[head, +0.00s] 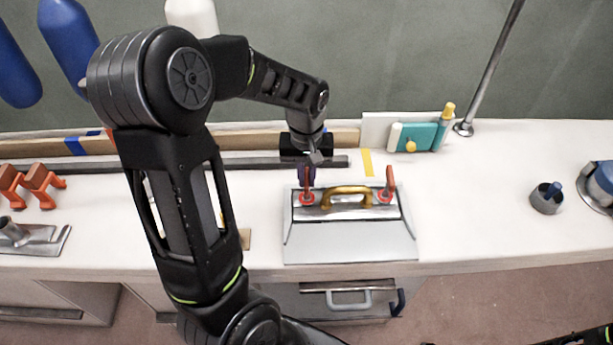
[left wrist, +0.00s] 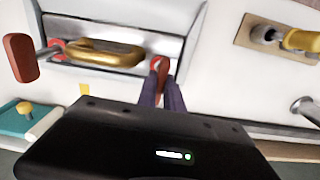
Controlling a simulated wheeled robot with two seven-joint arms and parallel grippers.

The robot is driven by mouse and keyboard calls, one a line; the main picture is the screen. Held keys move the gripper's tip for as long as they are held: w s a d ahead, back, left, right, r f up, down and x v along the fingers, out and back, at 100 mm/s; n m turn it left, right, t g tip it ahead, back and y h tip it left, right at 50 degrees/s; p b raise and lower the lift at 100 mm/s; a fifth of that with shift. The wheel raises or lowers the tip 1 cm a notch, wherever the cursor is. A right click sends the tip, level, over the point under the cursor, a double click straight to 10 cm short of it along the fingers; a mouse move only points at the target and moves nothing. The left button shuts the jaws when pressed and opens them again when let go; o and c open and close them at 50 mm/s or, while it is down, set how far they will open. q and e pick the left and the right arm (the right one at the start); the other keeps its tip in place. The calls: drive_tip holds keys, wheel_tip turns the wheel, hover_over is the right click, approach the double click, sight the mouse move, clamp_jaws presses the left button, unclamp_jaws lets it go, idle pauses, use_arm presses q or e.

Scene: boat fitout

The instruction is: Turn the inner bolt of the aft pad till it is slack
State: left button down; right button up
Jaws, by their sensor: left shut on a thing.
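A grey metal panel (head: 350,242) with a brass handle (head: 346,196) lies on the white bench. A red-handled lever (head: 389,178) stands upright at the handle's right. Another red-handled fitting (head: 307,199) is at its left. My left gripper (head: 307,174) reaches down over the left fitting with dark purple fingers. In the left wrist view, the fingers (left wrist: 163,88) are shut on this left red lever (left wrist: 159,66), mostly hidden between them. The free lever (left wrist: 20,58) shows at the far left there. No label marks which is the aft pad's inner bolt. My right gripper is out of view.
A wooden plate with a brass-topped fitting (left wrist: 300,40) shows in the left wrist view. Orange clamps (head: 40,184) lie at the left. A teal block (head: 420,136) stands behind, near a metal pole (head: 490,65). A grey cup (head: 546,198) stands right, with clear bench between.

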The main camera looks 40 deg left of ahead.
use_arm(q)
drive_tip(key=shift+s+d+f, duration=0.15)
drive_tip(key=shift+s+f, duration=0.2)
drive_tip(key=shift+f, duration=0.25)
drive_tip(key=c, duration=1.5)
unclamp_jaws()
drive_tip(key=shift+r, duration=0.1)
drive_tip(key=shift+w+r, duration=0.3)
drive_tip(key=shift+r, duration=0.3)
wheel_tip(320, 180, up, 8)
drive_tip(key=shift+f, duration=0.2)
drive_tip(key=shift+s, duration=0.1)
